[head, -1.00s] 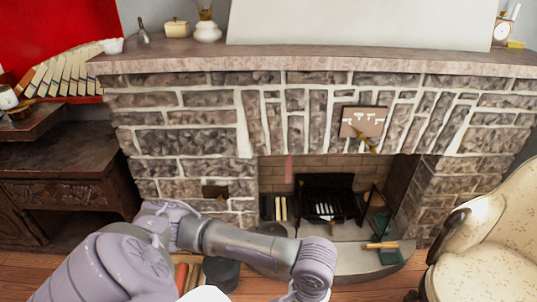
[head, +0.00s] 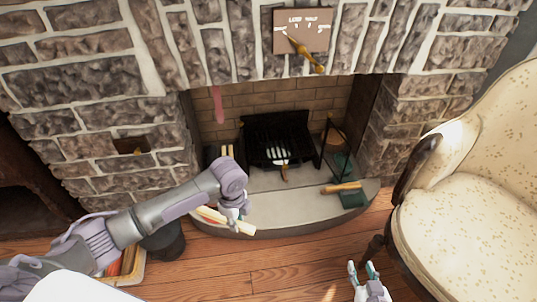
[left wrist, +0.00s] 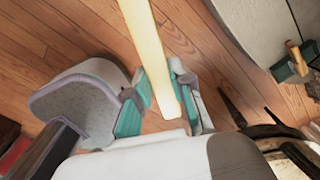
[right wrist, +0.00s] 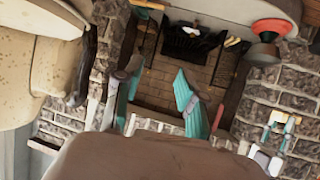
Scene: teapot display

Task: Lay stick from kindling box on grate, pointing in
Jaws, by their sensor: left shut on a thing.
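My left gripper (head: 234,214) is shut on a pale wooden stick (head: 246,229), above the front left of the hearth. In the left wrist view the stick (left wrist: 148,45) lies between the teal fingers and runs out beyond them. The dark metal grate (head: 262,128) stands inside the fireplace, further back and right of the left gripper. The kindling box (head: 138,272), with sticks in it, is on the floor at lower left, partly hidden by my left arm. My right gripper (head: 367,268) is open and empty near the bottom edge; its spread fingers show in the right wrist view (right wrist: 155,95).
A dark bucket (head: 164,241) stands by the kindling box. A tool stand (head: 333,140) is right of the grate. A wooden-handled tool (head: 342,187) and a green dustpan (head: 351,198) lie on the hearth's right. A cream armchair (head: 475,200) fills the right side.

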